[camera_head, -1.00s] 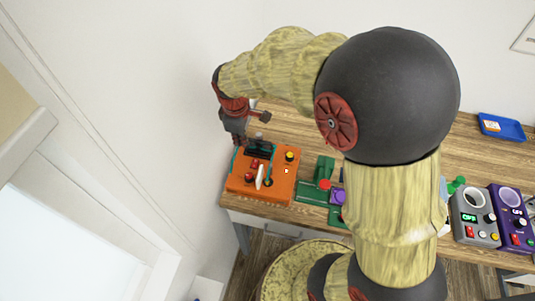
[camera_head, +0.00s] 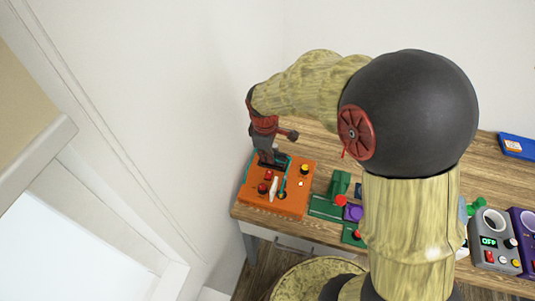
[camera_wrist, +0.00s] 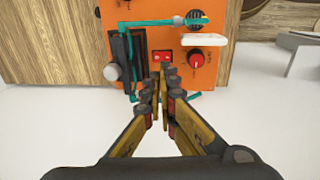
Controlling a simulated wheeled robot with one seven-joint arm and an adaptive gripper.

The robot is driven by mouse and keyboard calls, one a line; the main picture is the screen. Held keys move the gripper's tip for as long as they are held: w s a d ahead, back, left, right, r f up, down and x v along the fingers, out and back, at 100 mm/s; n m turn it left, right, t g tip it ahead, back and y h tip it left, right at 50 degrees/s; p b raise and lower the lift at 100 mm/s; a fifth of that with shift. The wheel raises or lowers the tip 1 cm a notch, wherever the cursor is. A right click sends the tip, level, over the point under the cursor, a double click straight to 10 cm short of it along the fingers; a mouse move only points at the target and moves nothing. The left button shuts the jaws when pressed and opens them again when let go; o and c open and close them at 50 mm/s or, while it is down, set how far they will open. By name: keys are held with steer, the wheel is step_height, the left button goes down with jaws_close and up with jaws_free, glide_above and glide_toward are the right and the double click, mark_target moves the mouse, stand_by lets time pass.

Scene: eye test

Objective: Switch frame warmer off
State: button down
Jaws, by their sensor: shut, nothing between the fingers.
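An orange box (camera_head: 291,207) stands at the left end of the wooden table; no readable label tells whether it is the frame warmer. It carries a red rocker switch (camera_head: 269,175), a round red knob (camera_head: 262,188), a white bar (camera_head: 274,188) and a yellow button (camera_head: 304,168). In the wrist view, the red rocker switch (camera_wrist: 162,56) lies just beyond the fingertips, left of the red knob (camera_wrist: 196,59). My gripper (camera_head: 271,162) is over the box's back part. Its fingers (camera_wrist: 161,76) are shut and empty; contact with the switch cannot be told.
A black slotted part (camera_wrist: 125,50) and teal tubing (camera_wrist: 150,22) are close to the fingers. Green parts (camera_head: 327,206) and a purple piece (camera_head: 353,212) sit right of the box. A grey device (camera_head: 488,250) and a blue tray (camera_head: 517,146) are farther right. A wall stands at left.

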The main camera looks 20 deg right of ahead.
mark_target(268, 178)
steer(key=f, duration=0.3)
steer(key=f+b, duration=0.1)
steer(key=f, duration=0.2)
steer(key=w+f, duration=0.1)
steer(key=f, duration=0.2)
steer(key=shift+d+f, duration=0.1)
steer(key=shift+d, duration=0.25)
steer(key=shift+f, duration=0.1)
steer(key=shift+d+f, duration=0.15)
steer(key=shift+f, duration=0.25)
steer(key=shift+s+f, duration=0.1)
steer(key=shift+s, duration=0.05)
steer(key=shift+s+a+f, duration=0.15)
steer(key=shift+s+a, duration=0.3)
steer(key=shift+s, duration=0.15)
